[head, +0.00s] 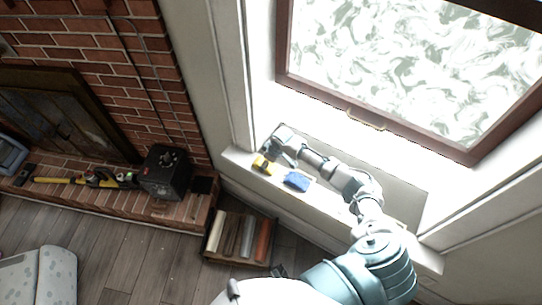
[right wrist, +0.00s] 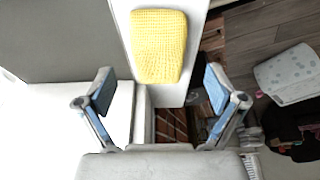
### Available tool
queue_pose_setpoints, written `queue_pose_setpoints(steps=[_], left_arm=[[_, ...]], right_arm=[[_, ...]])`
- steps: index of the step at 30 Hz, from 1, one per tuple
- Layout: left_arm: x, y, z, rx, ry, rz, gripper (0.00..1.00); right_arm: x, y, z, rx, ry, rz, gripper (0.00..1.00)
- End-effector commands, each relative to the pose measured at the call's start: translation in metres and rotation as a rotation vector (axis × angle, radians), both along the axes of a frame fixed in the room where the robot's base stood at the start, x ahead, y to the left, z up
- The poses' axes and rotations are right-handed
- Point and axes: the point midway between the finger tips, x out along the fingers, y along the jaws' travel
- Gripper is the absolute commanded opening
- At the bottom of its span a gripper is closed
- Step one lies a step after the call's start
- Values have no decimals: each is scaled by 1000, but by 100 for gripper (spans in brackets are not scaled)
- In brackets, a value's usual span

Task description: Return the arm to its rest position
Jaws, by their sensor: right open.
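My right arm reaches over the white window sill in the head view. Its gripper (head: 274,146) is at the left end of the sill, beside a yellow sponge (head: 263,166). In the right wrist view the gripper (right wrist: 158,92) is open, with its two blue-padded fingers wide apart and nothing between them. The yellow sponge (right wrist: 159,46) lies on the white surface beyond the fingertips and apart from them. My left gripper is not in view.
A blue cloth-like item (head: 297,181) lies on the sill (head: 325,207) beside my right forearm. A brown-framed window (head: 375,128) stands behind. Below are a crate of rolls (head: 238,238) and a brick hearth (head: 110,200) with a black box (head: 165,173).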

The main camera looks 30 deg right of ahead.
Motion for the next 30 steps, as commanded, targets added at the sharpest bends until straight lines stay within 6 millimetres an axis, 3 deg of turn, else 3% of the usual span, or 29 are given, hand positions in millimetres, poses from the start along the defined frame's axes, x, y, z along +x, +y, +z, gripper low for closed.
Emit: queue_pose_setpoints(steps=[6,15,23,26,30], left_arm=[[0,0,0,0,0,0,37],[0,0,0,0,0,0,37],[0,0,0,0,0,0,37],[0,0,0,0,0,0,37],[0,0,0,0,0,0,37]], right_arm=[[-12,-9,48,-1,-3,0,94],[-20,-13,78,0,0,-1,94],[-22,-11,77,1,2,3,94],[-33,4,65,4,8,23,94],[-75,49,34,20,13,73,94]])
